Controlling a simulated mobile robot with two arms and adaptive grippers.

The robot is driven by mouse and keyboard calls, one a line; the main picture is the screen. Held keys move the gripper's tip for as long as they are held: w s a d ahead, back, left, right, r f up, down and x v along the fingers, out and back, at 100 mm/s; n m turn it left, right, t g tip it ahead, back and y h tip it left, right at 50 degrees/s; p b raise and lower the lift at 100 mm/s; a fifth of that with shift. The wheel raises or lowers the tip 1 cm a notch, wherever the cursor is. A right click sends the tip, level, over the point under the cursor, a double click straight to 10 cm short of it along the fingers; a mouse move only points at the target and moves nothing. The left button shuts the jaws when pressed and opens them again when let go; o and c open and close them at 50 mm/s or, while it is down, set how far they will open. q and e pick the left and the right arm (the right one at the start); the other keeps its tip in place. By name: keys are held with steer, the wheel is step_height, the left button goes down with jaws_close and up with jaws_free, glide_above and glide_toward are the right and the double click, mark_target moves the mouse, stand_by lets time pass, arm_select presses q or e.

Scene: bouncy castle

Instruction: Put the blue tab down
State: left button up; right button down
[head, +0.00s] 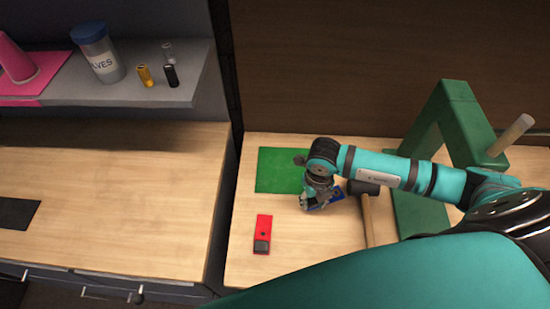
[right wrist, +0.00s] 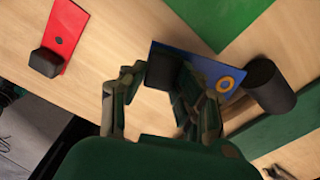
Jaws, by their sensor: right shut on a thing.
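The blue tab (head: 328,200) shows at my right gripper (head: 308,203) in the head view, partly hidden by it. In the right wrist view the blue tab (right wrist: 229,72) has an orange ring and a dark block. My right gripper (right wrist: 153,95) is shut on it, with the dark block by the fingertips. The tab is low over the wooden table beside the green mat (head: 270,172); I cannot tell whether it touches the table. My left gripper is not in view.
A red tab (head: 264,225) with a dark block lies in front. A mallet with a black head (head: 364,187) lies right of the gripper, near a green stand (head: 407,205). Bare table (head: 310,240) shows between the red tab and the mallet handle. A shelf (head: 190,85) holds a jar (head: 101,58) at left.

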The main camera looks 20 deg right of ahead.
steer(key=w+b, duration=0.1)
steer(key=w, duration=0.1)
steer(key=w+b, duration=0.1)
steer(key=w, duration=0.2)
steer(key=w+a+f+b, duration=0.1)
steer(key=w, duration=0.1)
steer(key=shift+w+f+b, duration=0.1)
steer(key=shift+w+b, duration=0.1)
steer(key=shift+b, duration=0.2)
steer(key=b, duration=0.4)
glide_above(282, 175)
steer(key=shift+s+f, duration=0.3)
steer(key=shift+w+r, duration=0.1)
steer(key=shift+w, duration=0.15)
step_height(282, 175, down, 3)
steer(key=shift+r+b, duration=0.1)
steer(key=shift+b, duration=0.95)
steer(key=shift+f, duration=0.35)
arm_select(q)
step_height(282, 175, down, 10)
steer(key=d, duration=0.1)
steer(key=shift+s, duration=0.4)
arm_select(e)
steer(key=shift+r, duration=0.1)
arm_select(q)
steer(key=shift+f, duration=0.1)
